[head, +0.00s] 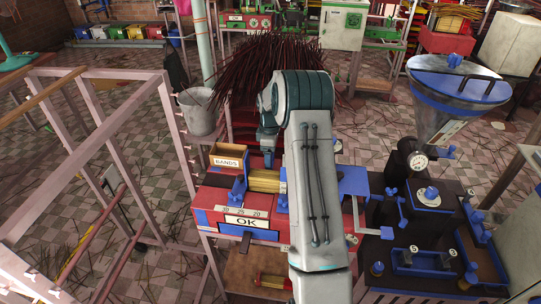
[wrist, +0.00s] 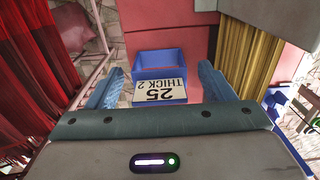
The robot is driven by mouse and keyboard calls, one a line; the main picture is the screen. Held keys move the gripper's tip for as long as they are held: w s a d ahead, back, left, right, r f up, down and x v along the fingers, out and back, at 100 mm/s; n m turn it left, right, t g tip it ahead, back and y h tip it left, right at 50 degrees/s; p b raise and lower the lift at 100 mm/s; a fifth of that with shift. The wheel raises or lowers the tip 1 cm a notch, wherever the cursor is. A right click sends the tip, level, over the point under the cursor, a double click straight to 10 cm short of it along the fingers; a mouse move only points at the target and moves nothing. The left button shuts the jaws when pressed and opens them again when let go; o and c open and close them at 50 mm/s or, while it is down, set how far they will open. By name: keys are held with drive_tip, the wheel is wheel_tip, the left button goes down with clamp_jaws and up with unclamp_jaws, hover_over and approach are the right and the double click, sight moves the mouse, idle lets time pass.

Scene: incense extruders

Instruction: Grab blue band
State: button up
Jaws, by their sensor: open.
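I cannot make out a blue band in either view. A small open box labelled BANDS (head: 228,161) stands on the red bench at its back left; its contents are too small to tell. In the head view my gripper (head: 268,148) hangs just right of this box, pointing down, partly hidden by my arm. In the wrist view my gripper (wrist: 162,70) is open and empty, its two blue-grey fingers wide apart. Between them shows a blue open tray (wrist: 160,62) with a white label reading THICK 2 and 25, upside down. Nothing clear shows inside it.
A yellow stick bundle (head: 264,181) lies in blue holders on the bench; it also shows in the wrist view (wrist: 250,55). Dark red sticks (head: 262,68) stand behind. The black extruder (head: 425,170) with its hopper stands right, a pink frame (head: 108,130) left.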

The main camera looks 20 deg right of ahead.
drive_tip(key=shift+f, duration=0.1)
drive_tip(key=c, duration=1)
